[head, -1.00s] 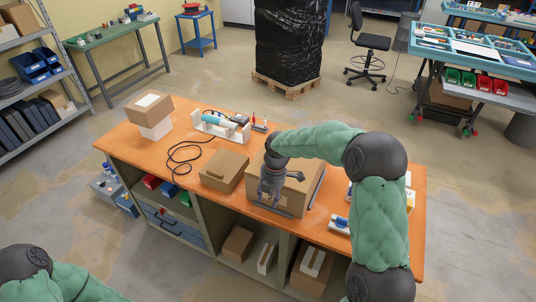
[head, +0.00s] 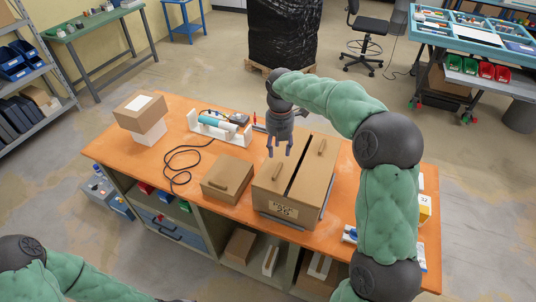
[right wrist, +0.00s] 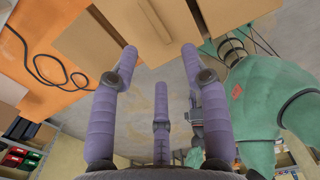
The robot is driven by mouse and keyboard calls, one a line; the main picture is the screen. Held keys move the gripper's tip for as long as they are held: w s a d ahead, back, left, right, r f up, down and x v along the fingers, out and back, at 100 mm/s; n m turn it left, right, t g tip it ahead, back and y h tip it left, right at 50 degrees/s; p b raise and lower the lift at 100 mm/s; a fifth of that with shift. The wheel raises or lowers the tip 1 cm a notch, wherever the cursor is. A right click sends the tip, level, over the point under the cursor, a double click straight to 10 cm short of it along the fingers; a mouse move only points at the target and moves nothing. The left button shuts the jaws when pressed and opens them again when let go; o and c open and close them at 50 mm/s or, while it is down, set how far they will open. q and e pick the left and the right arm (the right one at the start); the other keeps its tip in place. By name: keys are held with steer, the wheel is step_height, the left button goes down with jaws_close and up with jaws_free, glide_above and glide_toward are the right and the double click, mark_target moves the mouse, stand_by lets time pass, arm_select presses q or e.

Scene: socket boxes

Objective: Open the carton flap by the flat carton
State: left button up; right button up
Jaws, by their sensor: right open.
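The large brown carton (head: 284,208) stands on the workbench with a label on its front. Its left flap (head: 278,178) and right flap (head: 314,168) lie about level, each with a small raised grip, and a dark slot runs between them. The lower flat carton (head: 227,178) stands just left of it, closed, with a grip on top. My right gripper (head: 280,149) is open and empty, fingers down, above the far left of the large carton. In the right wrist view its spread fingers (right wrist: 158,72) hold nothing. Only my left arm shows at the lower left; its gripper is not visible.
A stacked brown box (head: 139,112) and white box stand at the bench's left. Bare orange bench top (head: 150,160) shows at left.

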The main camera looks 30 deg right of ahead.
mark_target(276, 169)
steer(key=f, duration=0.4)
steer(key=shift+w+b, duration=0.2)
steer(key=shift+b, duration=0.2)
steer(key=f+b, duration=0.1)
steer(key=f, duration=0.5)
steer(key=shift+w, duration=0.2)
steer(key=shift+f, duration=0.45)
arm_select(q)
steer(key=shift+w+f, duration=0.45)
steer(key=shift+f, duration=0.35)
arm_select(e)
jaws_close()
